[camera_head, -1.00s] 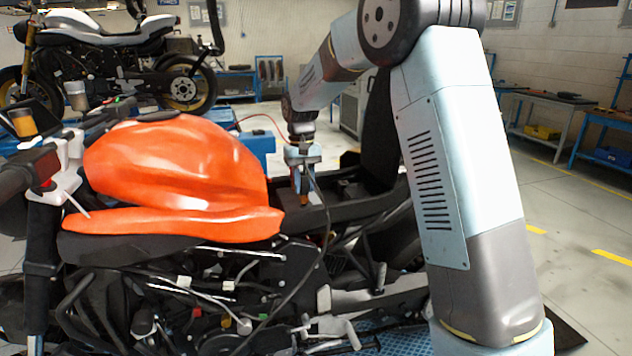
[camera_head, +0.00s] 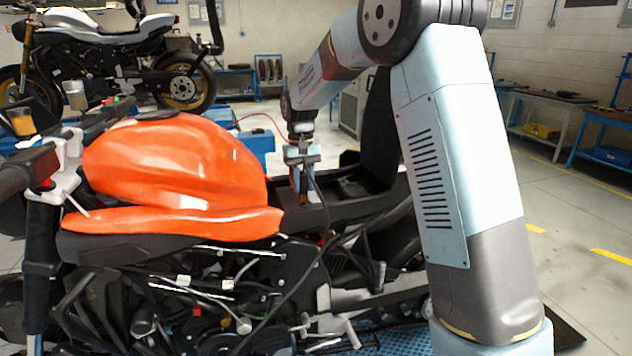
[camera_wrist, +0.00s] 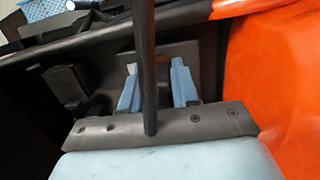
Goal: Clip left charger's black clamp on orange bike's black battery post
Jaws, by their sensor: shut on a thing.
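The orange bike (camera_head: 175,165) fills the left and middle of the head view, with its seat area open. My gripper (camera_head: 302,196) points down into the black bay behind the tank. In the wrist view my gripper's blue fingers (camera_wrist: 156,82) reach into the dark bay. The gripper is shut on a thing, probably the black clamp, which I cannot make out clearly. A black cable (camera_head: 325,214) hangs from the gripper down the bike's side; it crosses the wrist view (camera_wrist: 145,55) in front of the fingers. I cannot make out the black battery post or whether anything touches it.
The orange tank edge (camera_wrist: 280,90) is close on the right of the wrist view. A thin red cable (camera_head: 262,117) runs behind the gripper. A blue bench (camera_head: 260,145) stands beyond the bike. A white bike (camera_head: 110,50) is at the back left. Floor at right is clear.

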